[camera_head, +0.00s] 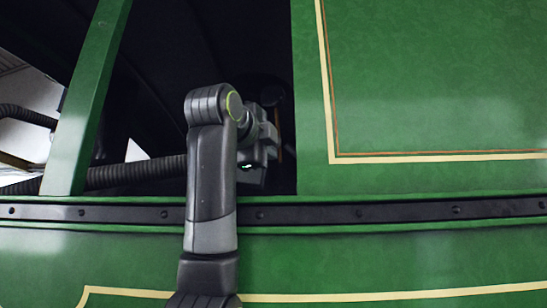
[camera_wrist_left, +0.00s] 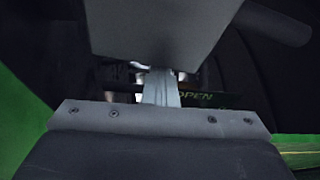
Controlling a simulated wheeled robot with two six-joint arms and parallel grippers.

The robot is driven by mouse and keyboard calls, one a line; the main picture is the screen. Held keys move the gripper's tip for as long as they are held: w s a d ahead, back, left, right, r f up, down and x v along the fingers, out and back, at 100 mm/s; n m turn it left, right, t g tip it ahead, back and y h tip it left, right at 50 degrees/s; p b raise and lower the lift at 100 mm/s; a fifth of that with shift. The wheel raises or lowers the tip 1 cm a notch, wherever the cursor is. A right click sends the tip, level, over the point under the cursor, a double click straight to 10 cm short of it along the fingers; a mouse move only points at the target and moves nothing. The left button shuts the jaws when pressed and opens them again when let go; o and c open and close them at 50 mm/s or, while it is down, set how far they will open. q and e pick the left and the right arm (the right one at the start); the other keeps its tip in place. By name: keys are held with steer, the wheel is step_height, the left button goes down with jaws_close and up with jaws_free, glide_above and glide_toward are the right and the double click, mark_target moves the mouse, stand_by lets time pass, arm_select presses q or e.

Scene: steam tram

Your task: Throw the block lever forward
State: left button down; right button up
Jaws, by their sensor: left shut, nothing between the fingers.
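My left gripper (camera_head: 262,150) is inside the dark window opening of a green tram side, its arm reaching up and in from below. Its fingers are hard to make out in the head view. In the left wrist view, pale closed fingers (camera_wrist_left: 160,88) show in the middle, with nothing visible held. Just right of them is a dark plate (camera_wrist_left: 205,99) with the letters "OPEN". I cannot pick out the block lever for certain; the dark interior and my gripper hide much. My right gripper is in neither view.
The green window post (camera_head: 90,100) stands left of my arm, and a green panel (camera_head: 430,90) closes the right side. A black riveted strip (camera_head: 380,211) runs below the opening. A dark ribbed hose (camera_head: 135,172) crosses behind the arm.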

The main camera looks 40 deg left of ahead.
arm_select(q)
steer(key=s+a+r+n+t+y+b, duration=0.1)
steer(key=s+a+r+n+b, duration=0.1)
steer(key=s+a+n, duration=0.2)
steer(key=shift+a+r+n, duration=0.15)
steer(key=shift+a+n, duration=0.45)
steer(key=shift+a, duration=0.75)
